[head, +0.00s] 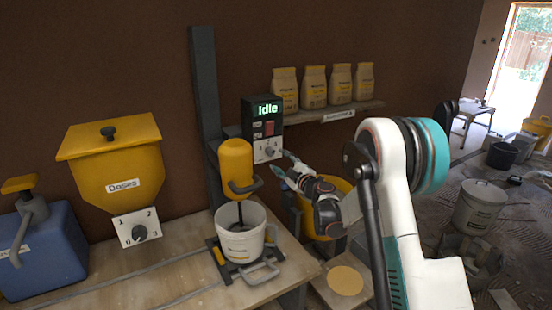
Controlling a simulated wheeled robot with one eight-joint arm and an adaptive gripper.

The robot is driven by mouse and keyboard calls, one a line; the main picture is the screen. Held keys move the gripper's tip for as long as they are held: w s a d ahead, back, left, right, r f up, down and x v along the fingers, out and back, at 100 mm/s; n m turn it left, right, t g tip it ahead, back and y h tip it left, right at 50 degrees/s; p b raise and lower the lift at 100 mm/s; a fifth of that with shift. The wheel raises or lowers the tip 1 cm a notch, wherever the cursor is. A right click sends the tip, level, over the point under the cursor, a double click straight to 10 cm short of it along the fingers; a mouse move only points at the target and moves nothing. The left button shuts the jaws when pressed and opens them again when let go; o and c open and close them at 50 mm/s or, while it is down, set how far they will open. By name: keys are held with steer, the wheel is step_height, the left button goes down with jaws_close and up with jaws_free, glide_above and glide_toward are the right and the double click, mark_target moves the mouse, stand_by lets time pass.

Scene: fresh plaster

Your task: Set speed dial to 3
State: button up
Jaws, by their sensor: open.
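The mixer's control box (263,130) has a lit display reading "Idle", a red button and a pale dial plate at its bottom. The small dial (269,151) sits on that plate; I take it as the speed dial. Its markings and pointer are too small to read. My gripper (282,163) is open, with its fingertips just right of and slightly below the dial. I cannot tell whether a fingertip touches the plate.
The yellow mixer (236,165) stands over a white bucket (240,238) on the bench (120,285). A yellow "Doses" hopper (110,160) with its own dial (139,232) and a blue container (45,250) are at left. A shelf (345,112) with bottles is above right.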

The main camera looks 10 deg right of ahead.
steer(key=shift+v, duration=2.15)
steer(key=s+d+r+m+t+h, duration=0.1)
steer(key=s+d+r+m+h, duration=0.15)
steer(key=r, duration=0.35)
steer(key=s+d+r+m+h, duration=0.1)
steer(key=s+r+m+h, duration=0.15)
steer(key=r, duration=0.45)
steer(key=s+d+r+m+g+h, duration=0.1)
steer(key=s+r+m+h, duration=0.15)
steer(key=s, duration=0.25)
steer(key=s+d+r+m+g+h, duration=0.1)
steer(key=s+d+r+m+h, duration=0.1)
steer(key=s+m, duration=0.3)
steer(key=s+a+f+g+y, duration=0.1)
steer(key=s+a+f+g, duration=0.2)
steer(key=s, duration=0.8)
steer(key=s+a+f+m+g+y, duration=0.1)
steer(key=s+a+f+g, duration=0.2)
steer(key=s, duration=0.9)
steer(key=s+a+f+m+g+y, duration=0.1)
steer(key=s+a+f+g+y, duration=0.1)
steer(key=s+f, duration=0.5)
steer(key=s+a+g, duration=0.1)
steer(key=s+a, duration=0.1)
steer(key=s, duration=0.2)
steer(key=shift+s+f, duration=0.3)
steer(key=shift+c, duration=0.6)
